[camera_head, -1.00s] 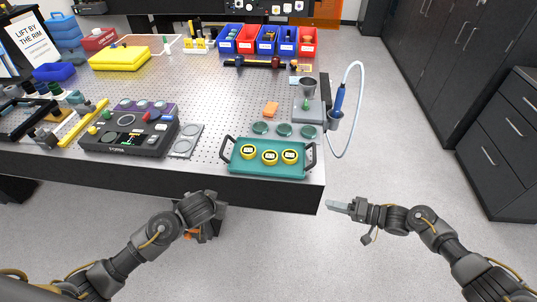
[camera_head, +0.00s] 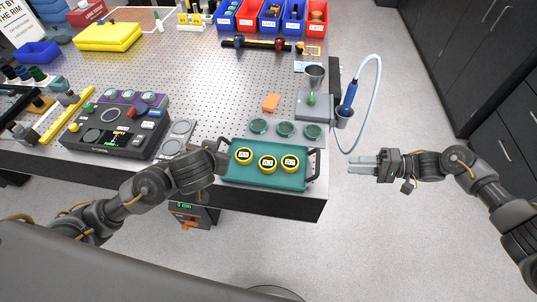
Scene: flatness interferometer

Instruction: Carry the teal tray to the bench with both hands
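The teal tray (camera_head: 265,178) sits on the bench (camera_head: 200,60) at its near right corner, with a dark handle at each end. My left gripper (camera_head: 218,160) is at the tray's left end, by the left handle. Its wrist hides its fingers and most of that handle, so I cannot tell whether it touches or grips. My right gripper (camera_head: 361,166) is open and empty, past the bench's right edge, to the right of the right handle (camera_head: 314,166) and apart from it.
Three green discs (camera_head: 285,129) lie just behind the tray. A grey stand with a cup (camera_head: 315,76) and a blue pen-like tool (camera_head: 349,95) on a looping hose are at the right edge. A control box (camera_head: 115,125) is to the left. Floor is clear at right.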

